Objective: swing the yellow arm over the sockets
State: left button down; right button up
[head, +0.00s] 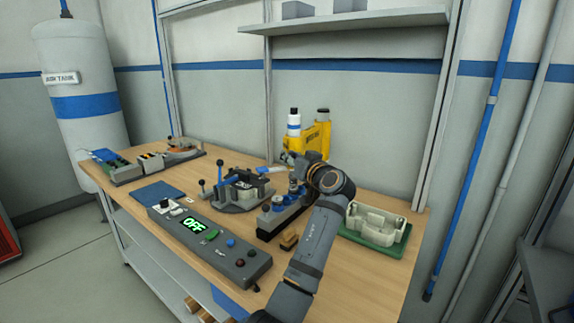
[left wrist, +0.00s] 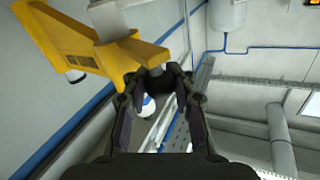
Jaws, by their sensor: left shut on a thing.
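The yellow arm (head: 316,138) stands at the back of the bench, with a white and blue bottle (head: 294,124) at its left end. In the left wrist view the yellow arm (left wrist: 75,38) crosses the upper left and reaches my fingertips. My left gripper (left wrist: 160,78) is shut on its near end, which is mostly hidden by the dark fingers. In the head view my left gripper (head: 290,160) is partly covered by my wrist. Below it is a blue and grey block (head: 290,218) with round upright parts; whether these are the sockets I cannot tell. My right gripper is not in view.
A control box (head: 215,245) with a green OFF display lies at the front. A lever fixture (head: 240,190) stands left of the block. A pale housing on a green tray (head: 378,238) lies at right. A small brown block (head: 289,239) is near my forearm.

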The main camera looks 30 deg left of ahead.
pick_arm(q)
jog(key=shift+d+f, duration=0.2)
jog(key=shift+f, duration=0.2)
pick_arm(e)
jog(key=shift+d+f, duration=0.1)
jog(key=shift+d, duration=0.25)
pick_arm(q)
jog(key=c, duration=1.4)
grip_release()
jog(key=o, duration=0.3)
jog(key=shift+d+r, duration=0.25)
jog(key=shift+d, duration=0.15)
jog(key=shift+o, duration=0.2)
jog(key=shift+a, duration=0.15)
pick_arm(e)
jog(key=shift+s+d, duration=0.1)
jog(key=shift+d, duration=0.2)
pick_arm(q)
jog(key=shift+s+d, duration=0.2)
jog(key=shift+d, duration=0.15)
jog(key=v, duration=0.6)
jog(key=shift+s+d, duration=0.2)
jog(key=shift+d, duration=0.1)
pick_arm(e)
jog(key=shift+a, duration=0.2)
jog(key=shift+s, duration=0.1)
